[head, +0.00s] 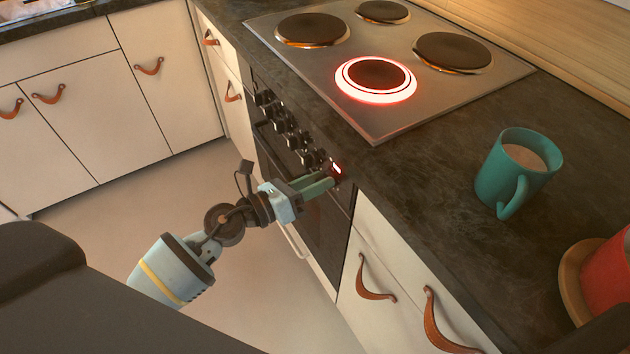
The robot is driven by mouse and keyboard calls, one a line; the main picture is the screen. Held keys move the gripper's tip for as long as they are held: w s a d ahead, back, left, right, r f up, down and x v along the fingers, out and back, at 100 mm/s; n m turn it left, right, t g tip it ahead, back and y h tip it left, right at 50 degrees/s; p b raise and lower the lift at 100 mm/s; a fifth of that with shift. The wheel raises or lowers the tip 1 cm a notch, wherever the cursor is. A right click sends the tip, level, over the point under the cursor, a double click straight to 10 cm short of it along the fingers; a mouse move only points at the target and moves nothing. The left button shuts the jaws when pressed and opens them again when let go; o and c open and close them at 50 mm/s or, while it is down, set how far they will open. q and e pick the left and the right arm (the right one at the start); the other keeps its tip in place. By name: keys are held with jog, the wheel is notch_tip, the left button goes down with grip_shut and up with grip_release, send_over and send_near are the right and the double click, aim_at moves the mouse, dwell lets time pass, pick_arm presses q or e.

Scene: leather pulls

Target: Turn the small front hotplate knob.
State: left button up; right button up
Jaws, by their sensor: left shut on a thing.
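A row of several dark knobs (290,128) runs along the oven's front panel below the counter edge. My left gripper (331,178) is at the near right end of this row. Its green fingers are shut on a knob there, which they largely hide. A small red light (337,168) glows on the panel beside the fingertips. On the hob (460,100), the small front hotplate (376,75) has a bright red glowing ring around it. The other hotplates show no such full ring. My right gripper is not in view.
A teal mug (500,172) with a brown drink stands on the dark counter (430,185). A red object (607,275) sits on a wooden saucer at the right edge. Drawers with leather pulls (375,281) lie right of the oven. The floor (130,215) is clear.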

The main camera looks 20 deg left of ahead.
pick_arm(q)
jog(key=n+p, duration=0.3)
jog(key=n, duration=0.1)
jog(key=shift+w+a+r+n, duration=0.1)
jog(key=shift+n, duration=0.3)
jog(key=shift+f+n+p, duration=0.15)
jog(key=shift+n+p, duration=0.75)
jog(key=shift+n, duration=0.9)
jog(key=shift+f+n+p, duration=0.15)
jog(key=shift+n+p, duration=0.7)
jog(key=shift+n, duration=0.95)
jog(key=o, duration=0.9)
jog(key=shift+o, duration=0.2)
jog(key=shift+a+f, duration=0.1)
